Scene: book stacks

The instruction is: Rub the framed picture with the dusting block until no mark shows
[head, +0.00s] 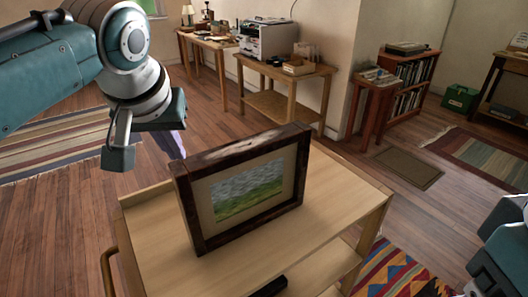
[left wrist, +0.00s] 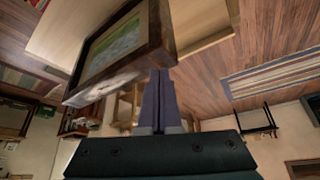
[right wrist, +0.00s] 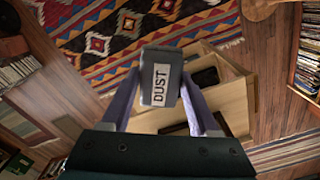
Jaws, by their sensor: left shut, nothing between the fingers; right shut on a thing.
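The framed picture (head: 190,215) stands upright on a light wooden cart (head: 150,238), its green and grey landscape facing front right. A pale smudge shows on the top of its dark wooden frame, and the left wrist view shows this smudge on the frame (left wrist: 155,30) more clearly. My left gripper (head: 176,148) is shut and empty, its purple fingers beside and behind the frame's upper left corner; I cannot tell whether they touch. My right gripper (right wrist: 160,88) is shut on the grey dusting block (right wrist: 170,60), labelled DUST, away from the picture.
The cart top right of the frame is bare. Behind stand a table with a printer (head: 267,38), a stool (head: 375,90) and a bookcase (head: 418,70). A patterned rug (head: 395,275) lies front right.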

